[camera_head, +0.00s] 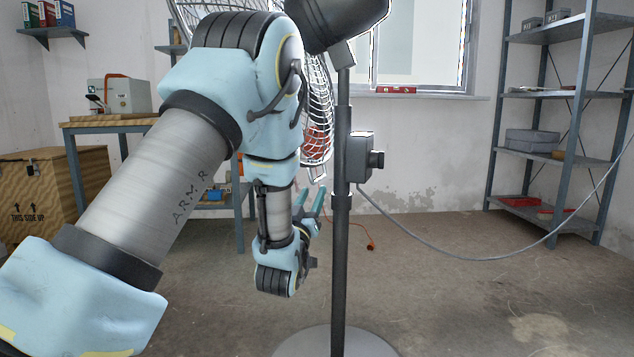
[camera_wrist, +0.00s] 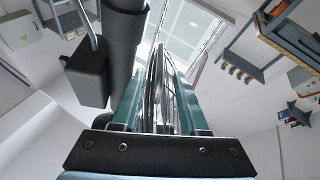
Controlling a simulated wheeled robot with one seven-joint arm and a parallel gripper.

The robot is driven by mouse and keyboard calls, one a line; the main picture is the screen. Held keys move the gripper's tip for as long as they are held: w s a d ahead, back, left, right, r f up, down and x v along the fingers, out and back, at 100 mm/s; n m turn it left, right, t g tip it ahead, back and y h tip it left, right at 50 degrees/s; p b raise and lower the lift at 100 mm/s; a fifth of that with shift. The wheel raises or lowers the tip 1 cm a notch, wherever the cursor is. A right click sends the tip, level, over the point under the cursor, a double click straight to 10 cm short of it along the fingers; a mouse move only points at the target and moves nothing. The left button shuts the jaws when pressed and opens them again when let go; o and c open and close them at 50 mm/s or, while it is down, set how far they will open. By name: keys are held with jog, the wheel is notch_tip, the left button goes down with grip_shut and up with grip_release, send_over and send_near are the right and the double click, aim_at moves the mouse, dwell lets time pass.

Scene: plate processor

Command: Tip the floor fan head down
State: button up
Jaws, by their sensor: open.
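The floor fan stands in front of me on a dark pole (camera_head: 341,230) with a round grey base (camera_head: 335,343). Its wire cage (camera_head: 319,115) is upright, seen nearly edge-on, and partly hidden behind my arm. The dark motor housing (camera_head: 338,18) is at the top edge. My gripper (camera_head: 311,196) has teal fingers pointing up, just below the cage's lower edge and left of the pole. In the wrist view my gripper (camera_wrist: 158,98) is open, with the cage (camera_wrist: 160,75) lined up between its fingers. I cannot tell whether they touch it.
A control box (camera_head: 361,156) sits on the pole, with a grey cable (camera_head: 480,257) running right. A metal shelf (camera_head: 548,150) stands at right. A workbench (camera_head: 105,123) and wooden crate (camera_head: 50,190) stand at left.

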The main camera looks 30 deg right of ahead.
jog(key=shift+v, duration=0.9)
jog(key=shift+c, duration=0.3)
